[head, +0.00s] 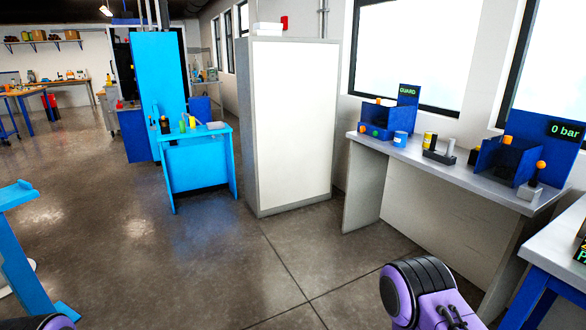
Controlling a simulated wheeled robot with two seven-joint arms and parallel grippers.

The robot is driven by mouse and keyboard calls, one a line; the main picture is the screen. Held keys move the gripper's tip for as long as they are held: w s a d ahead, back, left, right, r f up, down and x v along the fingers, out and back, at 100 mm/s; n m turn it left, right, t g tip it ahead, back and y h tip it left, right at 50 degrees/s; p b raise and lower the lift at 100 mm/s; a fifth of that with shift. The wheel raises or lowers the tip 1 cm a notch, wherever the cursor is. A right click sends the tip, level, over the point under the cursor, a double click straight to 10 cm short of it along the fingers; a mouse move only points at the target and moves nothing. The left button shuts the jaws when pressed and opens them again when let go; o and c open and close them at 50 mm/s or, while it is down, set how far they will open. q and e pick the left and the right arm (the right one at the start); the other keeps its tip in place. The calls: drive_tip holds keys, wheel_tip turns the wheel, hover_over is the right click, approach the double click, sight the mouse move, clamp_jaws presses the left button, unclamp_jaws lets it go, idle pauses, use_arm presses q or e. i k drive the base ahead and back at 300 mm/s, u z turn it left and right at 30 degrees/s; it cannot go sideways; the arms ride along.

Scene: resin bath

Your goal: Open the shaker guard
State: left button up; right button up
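A blue machine (376,115) with an orange knob (378,99) on top stands at the far end of the grey bench, right of centre in the head view. A dark display (408,92) on its blue back panel reads "GUARD" in green. It looks like the shaker, but it is too small to tell whether its guard is open or shut. Neither of my grippers shows. Only a purple and black part of my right arm is at the lower right, and a sliver of my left arm is in the lower left corner.
The grey bench (432,160) also carries a white-and-blue cup (400,139), a yellow container (429,141) and a second blue machine (507,160) reading "0 bar". A tall white cabinet (290,120) stands left of the bench. A blue table (197,155) is farther left. The central floor is clear.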

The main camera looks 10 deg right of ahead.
sight(386, 111)
drive_tip(key=z, duration=0.8)
drive_tip(key=i, duration=1.7)
drive_tip(key=z, duration=0.65)
drive_tip(key=k, duration=0.5)
drive_tip(key=u, duration=0.7)
drive_tip(key=i, duration=0.85)
drive_tip(key=u, duration=0.5)
drive_tip(key=i, duration=0.95)
drive_tip(key=z, duration=0.95)
drive_tip(key=i, duration=0.75)
drive_tip(key=z, duration=0.55)
